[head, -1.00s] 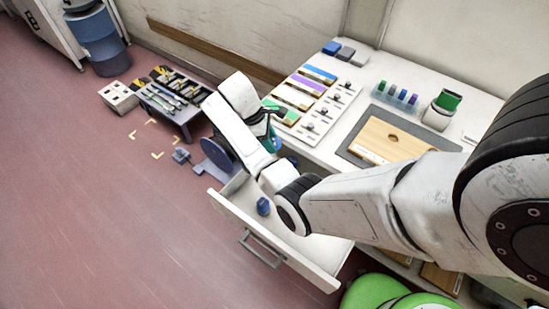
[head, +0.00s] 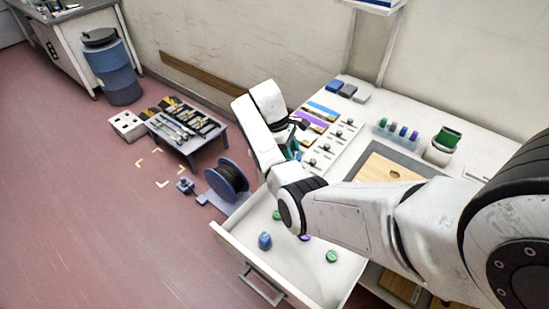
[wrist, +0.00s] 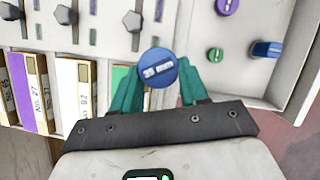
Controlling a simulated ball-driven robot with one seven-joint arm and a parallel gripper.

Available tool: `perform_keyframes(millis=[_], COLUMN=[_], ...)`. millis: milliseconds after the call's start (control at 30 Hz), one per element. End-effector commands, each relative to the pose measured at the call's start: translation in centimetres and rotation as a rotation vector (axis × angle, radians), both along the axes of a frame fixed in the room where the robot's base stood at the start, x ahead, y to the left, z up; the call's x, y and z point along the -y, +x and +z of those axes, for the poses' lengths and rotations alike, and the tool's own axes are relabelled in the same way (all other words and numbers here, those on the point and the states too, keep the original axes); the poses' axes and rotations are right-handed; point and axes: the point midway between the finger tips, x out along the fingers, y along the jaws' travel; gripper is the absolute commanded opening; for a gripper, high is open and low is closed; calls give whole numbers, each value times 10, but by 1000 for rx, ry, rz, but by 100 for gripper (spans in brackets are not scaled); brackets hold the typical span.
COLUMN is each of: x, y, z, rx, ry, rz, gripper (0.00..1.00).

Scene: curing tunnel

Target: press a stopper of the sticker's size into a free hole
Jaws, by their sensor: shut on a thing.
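In the wrist view my gripper (wrist: 163,76) has its teal fingers shut on a round blue stopper (wrist: 158,60) with a pale label ending in "mm"; its number is hard to read. In the head view my gripper's fingers (head: 296,149) show only partly behind my arm, near the back edge of the drawer. A wooden board (head: 376,169) with a dark hole lies on a grey mat (head: 417,158) on the bench, partly behind my arm; no sticker is readable there.
On the bench stand a rack of coloured pegs (head: 397,131), a pale cup with a green top (head: 443,140), a knob panel (head: 335,145) and coloured binders (head: 312,118). A cable reel (head: 227,180) and a tool table (head: 184,133) stand left of the drawer.

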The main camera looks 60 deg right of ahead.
Motion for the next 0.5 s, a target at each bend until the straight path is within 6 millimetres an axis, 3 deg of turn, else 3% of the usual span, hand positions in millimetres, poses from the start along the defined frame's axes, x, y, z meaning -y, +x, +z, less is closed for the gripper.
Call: perform_keyframes(millis=[267, 500], x=[50, 86], y=[-75, -168], z=[14, 29], rx=[0, -1], ry=[-1, -2], rz=[15, 56], gripper=[15, 15])
